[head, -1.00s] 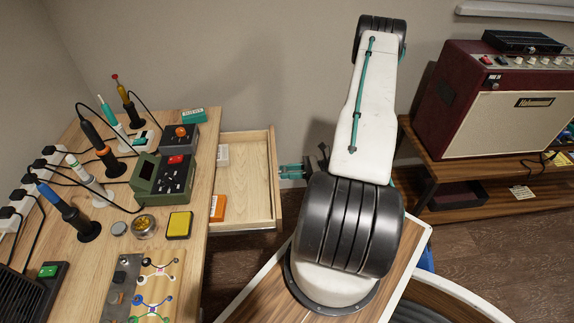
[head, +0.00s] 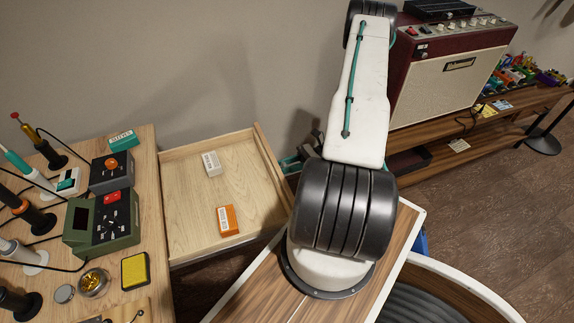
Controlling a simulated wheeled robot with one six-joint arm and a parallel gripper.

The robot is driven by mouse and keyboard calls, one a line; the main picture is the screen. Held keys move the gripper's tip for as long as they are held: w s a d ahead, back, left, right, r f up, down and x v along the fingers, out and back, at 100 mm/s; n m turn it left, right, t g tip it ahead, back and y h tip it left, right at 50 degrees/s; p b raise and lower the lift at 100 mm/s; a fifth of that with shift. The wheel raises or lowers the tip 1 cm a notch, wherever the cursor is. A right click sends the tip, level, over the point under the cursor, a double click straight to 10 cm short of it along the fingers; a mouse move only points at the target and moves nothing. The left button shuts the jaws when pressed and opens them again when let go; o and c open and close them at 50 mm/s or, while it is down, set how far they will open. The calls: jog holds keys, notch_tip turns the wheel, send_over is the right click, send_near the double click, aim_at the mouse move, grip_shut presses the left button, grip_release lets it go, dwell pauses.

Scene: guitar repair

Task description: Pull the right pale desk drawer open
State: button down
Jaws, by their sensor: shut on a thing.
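The right pale desk drawer (head: 190,200) stands well out from the right side of the desk (head: 146,192) in the head view. Its inside is bare wood, with a white box (head: 211,163) and an orange box (head: 228,220) lying in it. My gripper (head: 290,162), with teal fingers, is at the drawer's outer right front panel. It is shut on the drawer's handle there, but the handle and fingertips are mostly hidden behind the panel and my arm.
The desk top holds a green device (head: 102,222), a grey device (head: 111,171), soldering irons and a yellow pad (head: 135,270). A red amplifier (head: 450,70) stands on a low wooden shelf at the right. Open floor lies in front of the shelf.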

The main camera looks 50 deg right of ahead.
jog(key=shift+w+d+r, duration=0.1)
jog(key=shift+d, duration=0.1)
jog(key=c, duration=1.1)
grip_release()
jog(key=shift+a, duration=0.1)
jog(key=shift+o, duration=0.2)
jog(key=v, duration=0.8)
